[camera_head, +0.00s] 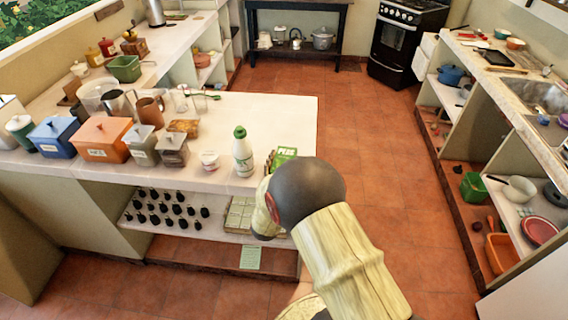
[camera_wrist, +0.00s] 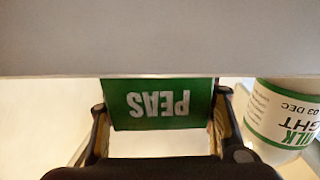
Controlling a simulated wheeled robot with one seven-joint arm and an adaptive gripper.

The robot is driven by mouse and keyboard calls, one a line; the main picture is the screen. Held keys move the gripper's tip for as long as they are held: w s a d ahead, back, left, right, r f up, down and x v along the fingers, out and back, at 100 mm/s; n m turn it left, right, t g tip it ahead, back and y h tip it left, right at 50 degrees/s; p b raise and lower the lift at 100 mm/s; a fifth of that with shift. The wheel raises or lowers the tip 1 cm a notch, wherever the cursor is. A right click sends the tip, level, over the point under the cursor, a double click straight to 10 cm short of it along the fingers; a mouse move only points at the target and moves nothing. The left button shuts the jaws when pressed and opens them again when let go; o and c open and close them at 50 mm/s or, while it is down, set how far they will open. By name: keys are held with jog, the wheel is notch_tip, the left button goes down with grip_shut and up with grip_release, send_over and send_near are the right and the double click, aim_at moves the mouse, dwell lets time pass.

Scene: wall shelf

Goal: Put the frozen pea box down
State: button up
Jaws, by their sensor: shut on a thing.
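The frozen pea box (camera_wrist: 158,104) is green with white PEAS lettering, upside down in the wrist view. It sits between the two fingers of my gripper (camera_wrist: 160,115), which is shut on it. In the head view the pea box (camera_head: 284,154) shows as a small green shape at the right front corner of the white counter (camera_head: 270,115). My arm hides the gripper and part of the box there. I cannot tell whether the box touches the counter. A white milk bottle with a green cap (camera_head: 242,155) stands just left of the box.
A small white cup (camera_head: 209,160) and several lidded canisters, including an orange one (camera_head: 101,138), line the counter's front. The counter behind the bottle is clear. The shelf below (camera_head: 170,232) holds dark bottles and a crate. A wide grey band fills the wrist view's top.

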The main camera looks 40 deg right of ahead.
jog(key=o, duration=1.3)
jog(key=shift+f, duration=0.1)
jog(key=shift+o, duration=0.5)
